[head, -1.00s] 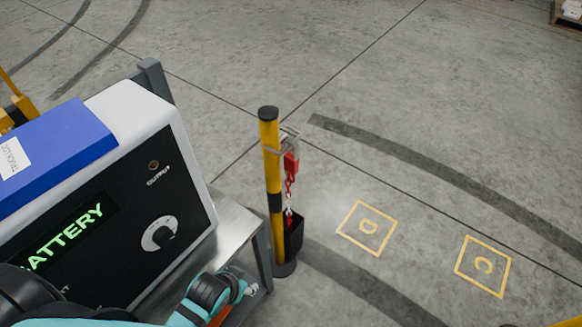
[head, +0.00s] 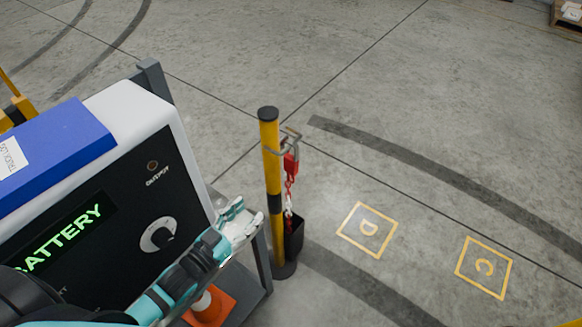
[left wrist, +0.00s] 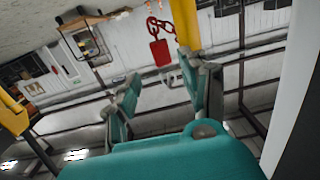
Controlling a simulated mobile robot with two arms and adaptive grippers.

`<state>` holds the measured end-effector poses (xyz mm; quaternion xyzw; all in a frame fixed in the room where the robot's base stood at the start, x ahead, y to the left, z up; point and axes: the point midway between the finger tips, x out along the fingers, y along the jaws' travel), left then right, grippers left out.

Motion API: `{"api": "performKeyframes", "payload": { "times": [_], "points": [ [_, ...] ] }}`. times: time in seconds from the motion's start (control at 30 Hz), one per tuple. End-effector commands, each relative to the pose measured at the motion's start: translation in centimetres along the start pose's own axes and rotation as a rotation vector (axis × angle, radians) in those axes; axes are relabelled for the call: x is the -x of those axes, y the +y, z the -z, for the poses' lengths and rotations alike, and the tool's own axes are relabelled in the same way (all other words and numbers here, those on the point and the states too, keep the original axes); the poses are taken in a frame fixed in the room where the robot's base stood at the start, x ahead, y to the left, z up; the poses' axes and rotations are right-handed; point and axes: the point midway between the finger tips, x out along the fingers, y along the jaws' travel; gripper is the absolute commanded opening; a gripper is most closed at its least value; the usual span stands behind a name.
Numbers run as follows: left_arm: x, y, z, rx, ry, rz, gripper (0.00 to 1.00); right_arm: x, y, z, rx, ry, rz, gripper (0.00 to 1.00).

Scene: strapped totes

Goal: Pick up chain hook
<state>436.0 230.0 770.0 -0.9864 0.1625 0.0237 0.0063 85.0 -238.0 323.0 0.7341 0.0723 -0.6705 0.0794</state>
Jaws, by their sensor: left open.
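The red chain hook (head: 291,163) hangs at a metal bracket (head: 287,143) on the yellow post (head: 271,160), with a red and white chain (head: 289,195) running down from it into a black bin (head: 294,238). My left gripper (head: 240,212) is left of the post and lower than the hook, apart from it. In the left wrist view my left gripper (left wrist: 158,85) is open, with nothing between its fingers. A red block with red links (left wrist: 162,52), apparently the hook and chain, shows beyond the fingertips, beside the yellow post (left wrist: 187,35). My right gripper is not in view.
A white and black battery unit (head: 150,125) with a blue box (head: 55,150) on top stands on a metal cart at the left. An orange cone (head: 208,306) is low by the cart. The floor right of the post is clear, with marked squares D (head: 367,230) and C (head: 484,267).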

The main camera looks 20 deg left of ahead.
Motion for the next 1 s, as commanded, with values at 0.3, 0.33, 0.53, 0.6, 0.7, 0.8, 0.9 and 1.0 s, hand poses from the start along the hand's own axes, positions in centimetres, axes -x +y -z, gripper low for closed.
{"api": "performKeyframes", "payload": {
  "times": [0.3, 0.33, 0.53, 0.6, 0.7, 0.8, 0.9, 1.0],
  "points": [
    [-4.1, 0.0, 1.2, 0.000, 0.056, -0.021, 0.45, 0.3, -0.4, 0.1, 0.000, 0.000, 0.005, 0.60],
    [-4.8, 0.0, 1.2, 0.001, 0.055, -0.021, 0.45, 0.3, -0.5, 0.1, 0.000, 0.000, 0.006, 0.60],
    [-9.1, 0.1, 1.4, 0.000, 0.053, -0.021, 0.45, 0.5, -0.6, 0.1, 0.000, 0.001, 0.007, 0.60],
    [-10.2, 0.2, 1.4, 0.000, 0.052, -0.021, 0.45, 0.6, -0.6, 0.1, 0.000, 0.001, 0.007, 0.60],
    [-11.4, 0.2, 1.4, 0.001, 0.050, -0.021, 0.45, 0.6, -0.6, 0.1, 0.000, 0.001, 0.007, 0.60],
    [-12.0, 0.2, 1.4, 0.002, 0.049, -0.021, 0.45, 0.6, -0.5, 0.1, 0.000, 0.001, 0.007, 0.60],
    [-12.7, 0.3, 1.4, 0.002, 0.050, -0.021, 0.45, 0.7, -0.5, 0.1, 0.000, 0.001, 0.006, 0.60],
    [-14.2, 0.3, 1.5, 0.001, 0.051, -0.021, 0.45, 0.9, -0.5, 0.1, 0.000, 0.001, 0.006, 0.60]
  ]
}}
